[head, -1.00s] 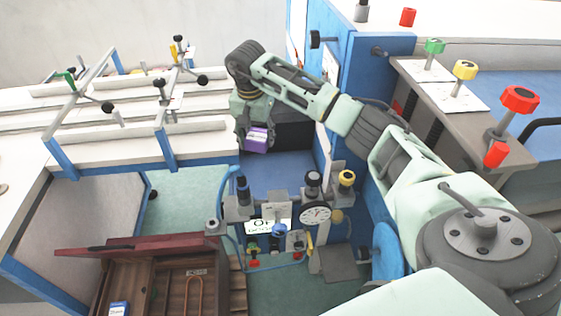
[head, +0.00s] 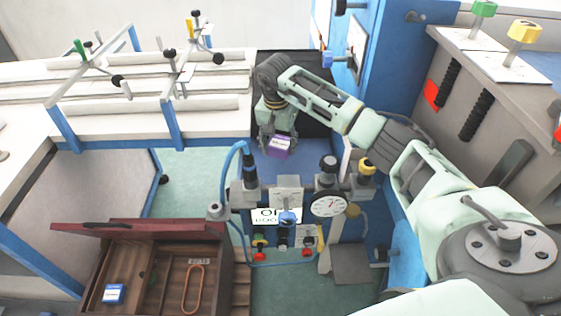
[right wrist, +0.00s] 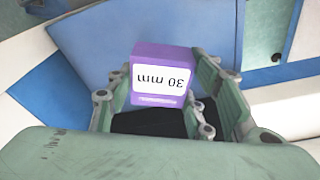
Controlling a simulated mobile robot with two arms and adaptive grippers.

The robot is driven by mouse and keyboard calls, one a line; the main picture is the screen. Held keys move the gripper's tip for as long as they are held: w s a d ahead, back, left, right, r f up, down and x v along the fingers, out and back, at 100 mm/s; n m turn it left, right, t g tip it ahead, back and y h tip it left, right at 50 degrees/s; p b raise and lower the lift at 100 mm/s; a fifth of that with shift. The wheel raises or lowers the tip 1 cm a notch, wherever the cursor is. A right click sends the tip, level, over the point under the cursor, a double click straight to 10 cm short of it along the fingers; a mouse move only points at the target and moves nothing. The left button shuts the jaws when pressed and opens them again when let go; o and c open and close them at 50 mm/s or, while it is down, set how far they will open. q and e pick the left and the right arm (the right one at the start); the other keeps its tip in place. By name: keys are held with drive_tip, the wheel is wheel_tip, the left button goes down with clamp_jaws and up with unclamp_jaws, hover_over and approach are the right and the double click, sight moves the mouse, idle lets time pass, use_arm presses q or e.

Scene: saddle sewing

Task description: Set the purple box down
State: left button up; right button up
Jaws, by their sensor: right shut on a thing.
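The purple box (head: 279,146) has a white label. In the right wrist view the purple box (right wrist: 160,72) shows the label "30 mm", upside down. My right gripper (head: 277,138) is shut on the box and points down, holding it over a blue surface (head: 285,169) behind the gauge panel. In the right wrist view the fingers of my right gripper (right wrist: 163,95) stand on both sides of the box. Whether the box touches anything beneath it I cannot tell. My left gripper is not in view.
The panel with a round dial (head: 328,204) and several knobs stands in front of the box. An open wooden case (head: 215,262) with a small blue box (head: 114,293) lies lower left. White rails (head: 150,104) run at left. A blue cabinet (head: 390,60) stands at right.

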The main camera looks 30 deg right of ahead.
sight(281, 166)
drive_tip(key=shift+f+p, duration=0.3)
drive_tip(key=shift+f, duration=3.1)
drive_tip(key=shift+f, duration=0.2)
drive_tip(key=o, duration=1.3)
drive_tip(key=shift+c, duration=0.2)
drive_tip(key=shift+r, duration=0.1)
